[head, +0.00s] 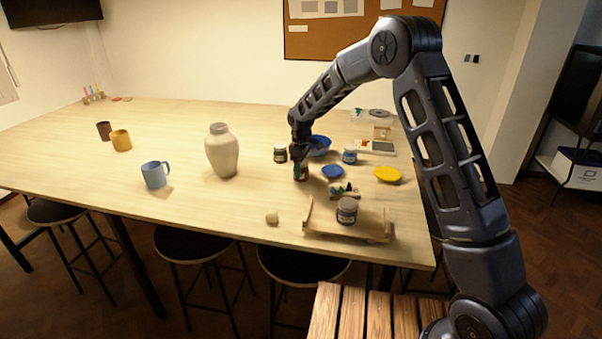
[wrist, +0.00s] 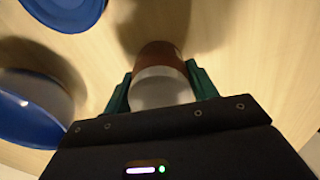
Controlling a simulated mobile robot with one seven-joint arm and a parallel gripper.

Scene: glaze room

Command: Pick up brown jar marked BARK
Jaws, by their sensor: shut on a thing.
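My gripper (head: 299,163) reaches down over the table, right of the tall cream vase. Its green fingers (wrist: 160,88) are closed on both sides of a brown jar (wrist: 162,54) with a pale lid in the wrist view. A little of the jar (head: 301,175) shows below the gripper in the head view. No label on it is readable, so I cannot confirm the BARK mark. I cannot tell whether its base touches the table.
A dark jar (head: 280,155) stands close left, a blue-banded jar (head: 350,157) to the right. A blue bowl (head: 320,143), blue dish (head: 333,172) and yellow dish (head: 388,174) are near. Another jar (head: 347,210) stands on a wooden tray (head: 375,232) in front. The vase (head: 221,153) is left.

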